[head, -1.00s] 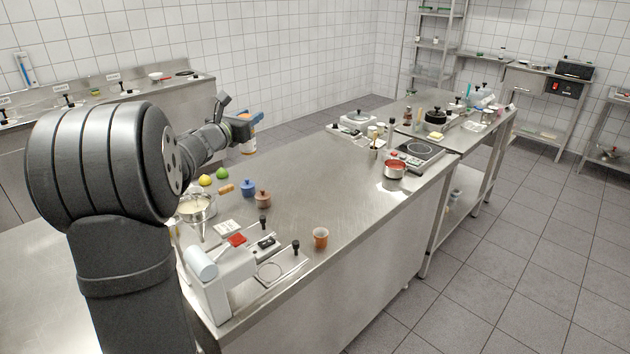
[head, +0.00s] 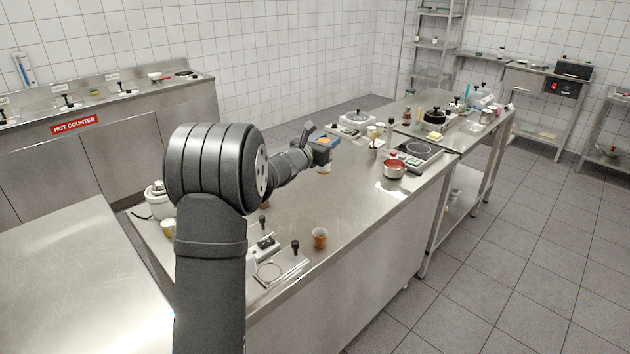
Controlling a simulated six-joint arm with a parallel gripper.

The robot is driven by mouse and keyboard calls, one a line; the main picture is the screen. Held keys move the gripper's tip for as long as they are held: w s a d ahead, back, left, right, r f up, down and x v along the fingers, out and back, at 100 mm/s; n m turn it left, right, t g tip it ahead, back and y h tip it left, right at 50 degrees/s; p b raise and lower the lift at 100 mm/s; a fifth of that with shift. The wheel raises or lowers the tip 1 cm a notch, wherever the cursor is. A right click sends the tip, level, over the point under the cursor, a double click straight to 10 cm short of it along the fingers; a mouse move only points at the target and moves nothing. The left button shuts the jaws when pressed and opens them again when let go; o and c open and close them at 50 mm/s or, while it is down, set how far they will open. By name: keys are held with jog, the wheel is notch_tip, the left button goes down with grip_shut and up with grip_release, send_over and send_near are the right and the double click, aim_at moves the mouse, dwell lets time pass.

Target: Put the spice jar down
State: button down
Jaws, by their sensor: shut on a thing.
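My gripper (head: 323,149) is shut on the spice jar (head: 325,168), which has a pale body and an orange top. The blue-grey jaws hide the jar's middle. The jar looks upright over the long steel counter (head: 335,205). I cannot tell for sure whether its base touches the counter.
A red pot (head: 393,169) and a hob (head: 421,149) stand to the right of the jar. Several small containers and a white scale-like device (head: 357,119) are behind it. The counter between cup and jar is bare.

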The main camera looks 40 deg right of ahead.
jog(key=f, duration=0.2)
jog(key=w+f, duration=0.1)
jog(key=f, duration=0.1)
jog(key=shift+a, duration=0.1)
jog(key=shift+w+a+f, duration=0.35)
jog(key=shift+w+f, duration=1.35)
jog(key=shift+w, duration=0.05)
jog(key=shift+w+a+f, duration=0.35)
jog(key=shift+w+f, duration=1.4)
jog(key=shift+w+a+f, duration=0.35)
jog(key=shift+w+f, duration=1.35)
jog(key=shift+w, duration=0.05)
jog(key=shift+f, duration=0.15)
jog(key=c, duration=1)
grip_release()
